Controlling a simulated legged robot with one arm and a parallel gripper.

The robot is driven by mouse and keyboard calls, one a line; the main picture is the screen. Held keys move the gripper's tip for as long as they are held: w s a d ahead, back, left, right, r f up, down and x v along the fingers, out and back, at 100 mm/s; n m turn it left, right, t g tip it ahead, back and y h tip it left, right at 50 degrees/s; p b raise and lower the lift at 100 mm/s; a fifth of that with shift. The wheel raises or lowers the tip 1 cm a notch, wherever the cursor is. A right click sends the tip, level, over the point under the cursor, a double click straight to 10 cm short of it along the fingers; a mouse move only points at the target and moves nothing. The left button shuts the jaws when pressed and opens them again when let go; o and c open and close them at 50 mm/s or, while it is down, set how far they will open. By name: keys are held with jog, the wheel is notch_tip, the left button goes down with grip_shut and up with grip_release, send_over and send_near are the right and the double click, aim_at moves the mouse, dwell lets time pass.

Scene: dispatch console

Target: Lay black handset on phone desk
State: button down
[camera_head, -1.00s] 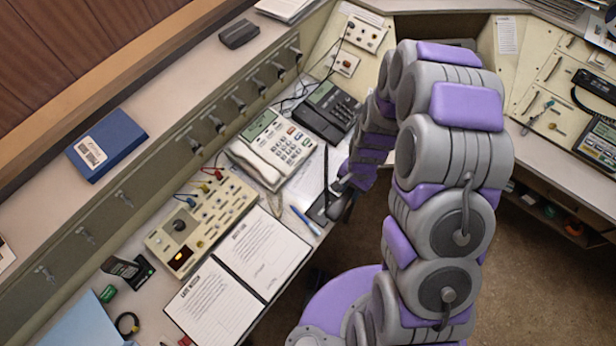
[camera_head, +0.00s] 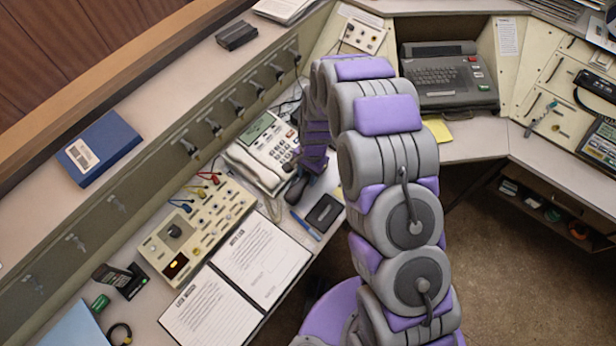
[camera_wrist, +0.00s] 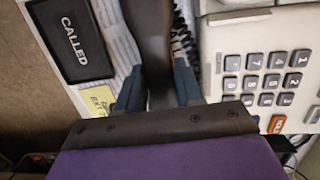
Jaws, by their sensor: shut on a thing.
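My gripper (camera_head: 304,172) is shut on the black handset (camera_head: 293,192) over the phone desk (camera_head: 277,210), beside the white phone (camera_head: 268,148). In the wrist view, the dark handset (camera_wrist: 151,42) runs up between my two blue fingers, with the white phone's keypad (camera_wrist: 268,75) to its right. Papers and a coiled cord show beneath and beside it. I cannot tell whether the handset touches the desk. The gripper's own body hides the handset's lower end in the wrist view.
A black card marked CALLED (camera_wrist: 70,38) lies left of the handset, with a yellow note (camera_wrist: 96,101) near it. A blue pen (camera_head: 305,226), an open log book (camera_head: 240,285) and a switch panel (camera_head: 195,232) lie nearby. A keyboard terminal (camera_head: 447,80) stands at the back.

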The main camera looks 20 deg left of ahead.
jog(key=shift+a+f, duration=0.2)
jog(key=shift+f, duration=0.45)
jog(key=c, duration=0.7)
grip_release()
jog(key=shift+d, duration=0.15)
jog(key=shift+c, duration=0.2)
jog(key=r, duration=0.3)
jog(key=w+r+p, duration=0.1)
jog(key=r, duration=0.3)
jog(key=r+p, duration=0.1)
jog(key=r, duration=0.3)
jog(key=shift+w+d, duration=0.3)
jog(key=shift+w, duration=0.1)
jog(key=shift+r, duration=0.55)
